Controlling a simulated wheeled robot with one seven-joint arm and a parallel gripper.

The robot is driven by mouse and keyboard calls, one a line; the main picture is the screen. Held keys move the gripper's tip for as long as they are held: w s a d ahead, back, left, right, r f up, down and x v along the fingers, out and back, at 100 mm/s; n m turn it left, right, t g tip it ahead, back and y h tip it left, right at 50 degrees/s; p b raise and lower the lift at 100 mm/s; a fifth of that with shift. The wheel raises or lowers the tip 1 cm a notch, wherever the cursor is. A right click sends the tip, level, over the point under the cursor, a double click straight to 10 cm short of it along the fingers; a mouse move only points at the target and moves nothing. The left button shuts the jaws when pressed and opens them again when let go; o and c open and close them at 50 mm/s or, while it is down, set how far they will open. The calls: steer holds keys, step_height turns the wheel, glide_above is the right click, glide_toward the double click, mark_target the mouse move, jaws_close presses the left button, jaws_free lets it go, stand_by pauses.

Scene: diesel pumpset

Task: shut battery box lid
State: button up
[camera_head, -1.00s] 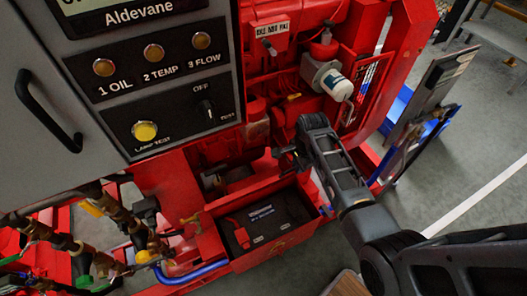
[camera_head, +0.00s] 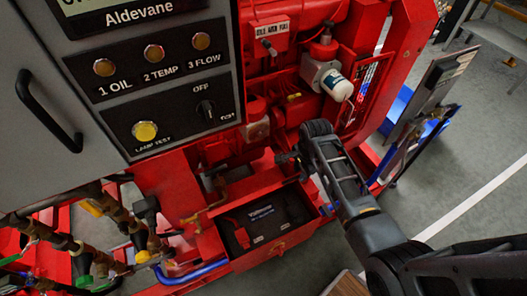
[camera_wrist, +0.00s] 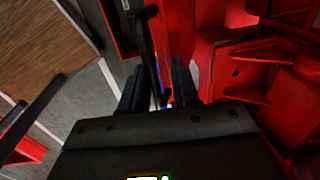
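The red battery box (camera_head: 233,266) stands open at the foot of the red pumpset, with the black battery (camera_head: 262,222) visible inside. A red panel, apparently the raised lid (camera_head: 255,190), stands at the back of the box. My gripper (camera_head: 286,158) is above the rear right of the box, beside this panel; whether it touches the panel is unclear. In the wrist view my gripper's (camera_wrist: 160,88) two dark fingers are apart. A thin dark bar (camera_wrist: 152,50) shows between or beyond them; I cannot tell whether they touch it.
A grey control panel (camera_head: 60,60) fills the upper left. Brass pipework and valves (camera_head: 125,220) stand left of the box, with a blue hose (camera_head: 195,272) in front. The white filter canister (camera_head: 337,85) is above my wrist. Open grey floor (camera_head: 475,170) lies to the right.

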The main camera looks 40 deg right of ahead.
steer(key=shift+o, duration=1)
step_height(320, 180, up, 9)
steer(key=s, duration=0.2)
steer(key=shift+a, duration=0.3)
steer(key=shift+f, duration=0.1)
steer(key=s+a+f+n+t+h, duration=0.1)
steer(key=s+a+n+t+h, duration=0.1)
steer(key=s+a+n+t, duration=0.7)
steer(key=s+a+r+n+t, duration=0.1)
steer(key=s+a+r+n, duration=0.2)
steer(key=r, duration=0.4)
steer(key=s+a+r+n+t+y+b, duration=0.1)
steer(key=s+a+r+n, duration=0.3)
steer(key=s+r, duration=0.4)
steer(key=s+a+r+n+t+y, duration=0.1)
steer(key=s+a+r+n+t, duration=0.1)
steer(key=s+r+n, duration=0.3)
step_height(320, 180, up, 3)
steer(key=shift+s+a+f+t, duration=0.1)
steer(key=shift+s+a+t, duration=0.3)
steer(key=shift+a, duration=0.35)
